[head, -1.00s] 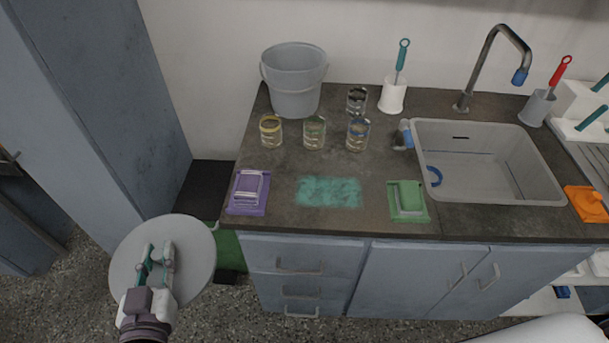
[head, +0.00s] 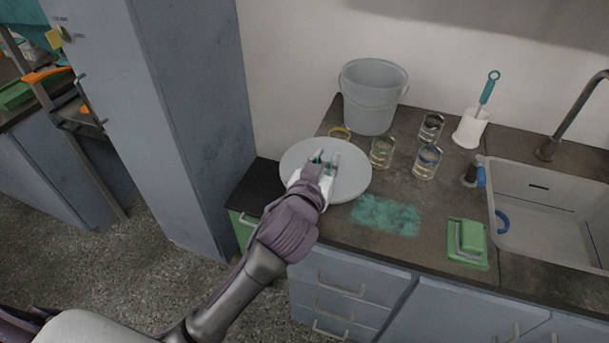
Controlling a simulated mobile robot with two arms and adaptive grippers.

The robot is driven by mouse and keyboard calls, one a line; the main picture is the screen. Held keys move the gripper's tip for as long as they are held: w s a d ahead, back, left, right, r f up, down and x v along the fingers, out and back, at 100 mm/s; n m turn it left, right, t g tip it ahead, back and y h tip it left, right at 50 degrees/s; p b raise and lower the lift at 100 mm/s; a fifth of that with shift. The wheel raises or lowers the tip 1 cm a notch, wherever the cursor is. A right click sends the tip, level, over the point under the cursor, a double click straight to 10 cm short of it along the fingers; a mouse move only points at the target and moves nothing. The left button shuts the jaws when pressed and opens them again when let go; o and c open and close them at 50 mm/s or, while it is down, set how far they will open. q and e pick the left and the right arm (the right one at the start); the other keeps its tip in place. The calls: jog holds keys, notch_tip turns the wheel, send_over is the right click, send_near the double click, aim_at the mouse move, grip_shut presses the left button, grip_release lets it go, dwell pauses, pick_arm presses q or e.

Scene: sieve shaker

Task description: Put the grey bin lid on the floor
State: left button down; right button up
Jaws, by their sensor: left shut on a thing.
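The grey bin lid (head: 347,186) is a round, flat disc in the head view. My left gripper (head: 326,158) is shut on the lid's upper side, near its middle. The lid appears in front of the left part of the worktop and hides the purple item there and part of a glass; I cannot tell how high it is above the worktop. The speckled grey floor (head: 190,290) shows at the lower left. My right gripper is not in view.
The dark worktop (head: 345,235) holds a grey bucket (head: 371,100), several glasses (head: 382,152), a brush in a white holder (head: 470,128), a green item (head: 468,240) and a sink (head: 550,210). A tall blue-grey cabinet (head: 200,130) stands left. Floor before it is clear.

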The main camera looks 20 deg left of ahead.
aim_at(304, 159)
pick_arm(q)
jog(key=w+a+f, duration=0.1)
jog(key=a, duration=0.1)
jog(key=w+a+f, duration=0.2)
jog(key=a+f, duration=0.1)
jog(key=shift+w+a, duration=0.2)
jog(key=shift+a, duration=0.1)
jog(key=shift+f, duration=1.95)
jog(key=shift+f+b, duration=0.15)
jog(key=shift+b, duration=0.15)
jog(key=c, duration=1)
grip_release()
